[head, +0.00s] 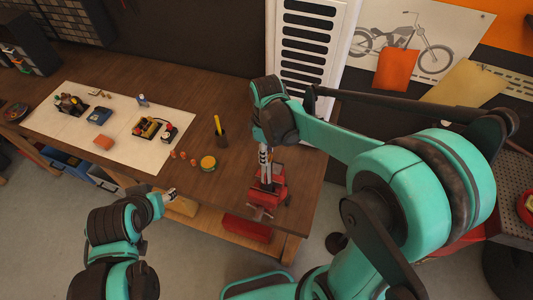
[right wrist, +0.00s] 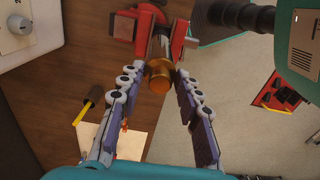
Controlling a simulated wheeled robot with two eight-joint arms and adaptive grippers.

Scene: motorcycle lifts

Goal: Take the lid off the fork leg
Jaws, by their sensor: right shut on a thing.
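The fork leg (head: 265,172) stands upright in a red vise (head: 266,193) near the right end of the bench. In the right wrist view its gold lid (right wrist: 158,82) sits between my right fingers, with the red vise (right wrist: 124,25) behind. My right gripper (right wrist: 161,76) is shut on the lid. In the head view my right gripper (head: 264,150) is at the top of the fork leg, and the lid is hidden there. My left gripper (head: 171,196) is in front of the bench, away from the leg; its finger opening is too small to judge.
A dark cup with a yellow-handled tool (head: 219,134), a round yellow-topped tin (head: 208,163) and small orange pieces stand left of the vise. A pale mat (head: 70,135) holds several parts. A white slotted panel (head: 306,50) stands behind. The bench's front edge lies close to the vise.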

